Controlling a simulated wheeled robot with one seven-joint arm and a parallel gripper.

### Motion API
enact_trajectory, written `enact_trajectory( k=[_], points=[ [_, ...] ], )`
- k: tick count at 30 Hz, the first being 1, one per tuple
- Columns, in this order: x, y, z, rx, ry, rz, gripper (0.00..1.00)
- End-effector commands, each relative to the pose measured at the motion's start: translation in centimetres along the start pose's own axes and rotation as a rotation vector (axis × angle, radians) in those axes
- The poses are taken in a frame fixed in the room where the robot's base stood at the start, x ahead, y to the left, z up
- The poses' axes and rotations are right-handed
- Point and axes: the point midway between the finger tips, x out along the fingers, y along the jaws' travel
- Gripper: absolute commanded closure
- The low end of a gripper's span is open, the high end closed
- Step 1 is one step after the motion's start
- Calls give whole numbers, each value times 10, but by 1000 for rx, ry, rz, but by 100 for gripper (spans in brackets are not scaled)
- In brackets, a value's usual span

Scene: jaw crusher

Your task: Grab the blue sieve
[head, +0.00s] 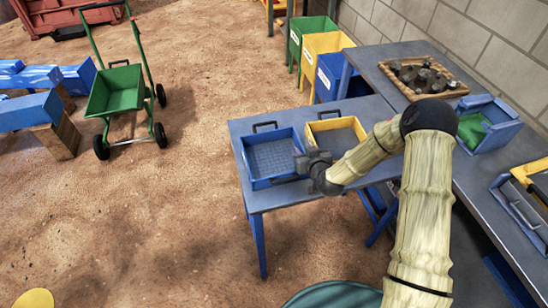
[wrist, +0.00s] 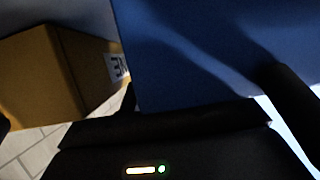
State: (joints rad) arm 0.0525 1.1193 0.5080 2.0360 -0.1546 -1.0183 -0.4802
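The blue sieve (head: 271,158), a square tray with a mesh bottom and a dark handle at its back, lies on the small grey table (head: 272,197). My gripper (head: 304,161) is at the sieve's right side, close to its right wall. In the head view I cannot tell whether they touch. In the wrist view a large blue surface (wrist: 205,55), likely the sieve, fills the space in front of the gripper (wrist: 210,95). The dark fingers look apart, so it appears open. The fingertips are hard to make out.
A yellow sieve (head: 335,127) stands right beside the blue one, partly behind my arm. Green (head: 312,35), yellow (head: 322,55) and blue (head: 338,75) bins stand behind the table. A grey bench (head: 400,55) is at right.

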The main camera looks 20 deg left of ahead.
Motion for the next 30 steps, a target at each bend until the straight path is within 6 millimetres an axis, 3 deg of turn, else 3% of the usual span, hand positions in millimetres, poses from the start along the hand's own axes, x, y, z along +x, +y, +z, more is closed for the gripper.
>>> enact_trajectory(
  k=[1, 6, 20, 30],
  points=[
    [0, 0, 0, 0, 0, 0, 71],
    [0, 0, 0, 0, 0, 0, 100],
    [-1, 0, -4, 0, 4, 0, 100],
    [-15, 0, -39, -3, 7, 0, 100]
  ],
)
